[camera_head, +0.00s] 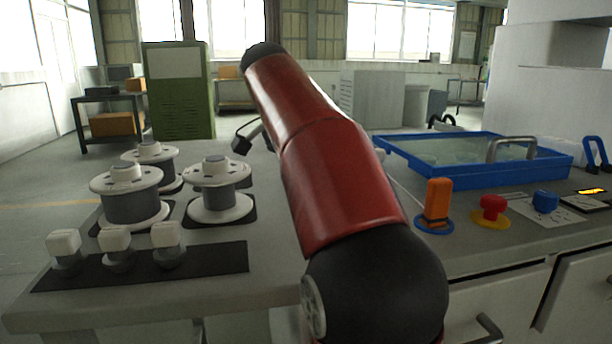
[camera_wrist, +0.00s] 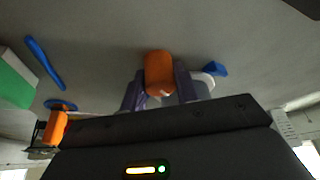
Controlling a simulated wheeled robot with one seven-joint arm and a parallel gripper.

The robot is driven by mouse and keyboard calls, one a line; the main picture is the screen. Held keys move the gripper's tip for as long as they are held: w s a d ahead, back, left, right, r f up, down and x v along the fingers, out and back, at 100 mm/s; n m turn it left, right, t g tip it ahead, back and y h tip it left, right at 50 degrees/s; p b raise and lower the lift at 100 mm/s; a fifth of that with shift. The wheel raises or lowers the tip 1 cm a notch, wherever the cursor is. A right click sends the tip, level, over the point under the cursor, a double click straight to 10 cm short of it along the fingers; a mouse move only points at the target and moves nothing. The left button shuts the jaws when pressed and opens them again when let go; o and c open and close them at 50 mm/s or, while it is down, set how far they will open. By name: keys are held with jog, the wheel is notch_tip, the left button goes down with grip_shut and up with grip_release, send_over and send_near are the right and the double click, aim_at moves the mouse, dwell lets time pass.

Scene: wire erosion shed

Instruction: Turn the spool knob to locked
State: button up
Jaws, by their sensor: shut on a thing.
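In the wrist view my gripper (camera_wrist: 160,90) has its two greyish-purple fingers closed on the sides of an orange knob (camera_wrist: 159,66). A pale rounded part and a small blue wedge (camera_wrist: 215,68) show beside the knob, to the right. No lock marking is readable there, so I cannot tell the knob's setting. In the head view my red and black arm crosses the middle of the bench, and the gripper and held knob cannot be made out. An upright orange handle on a blue round base (camera_head: 438,203) stands right of my arm, apart from it.
Several white-flanged spools (camera_head: 132,208) and white-topped posts on a black strip (camera_head: 200,263) stand left. Right are a red knob (camera_head: 492,207), a blue knob (camera_head: 545,200) and a blue-rimmed tank (camera_head: 470,182). A green cabinet (camera_head: 180,105) stands behind.

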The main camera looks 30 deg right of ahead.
jog(key=shift+m, duration=0.3)
jog(key=o, duration=0.7)
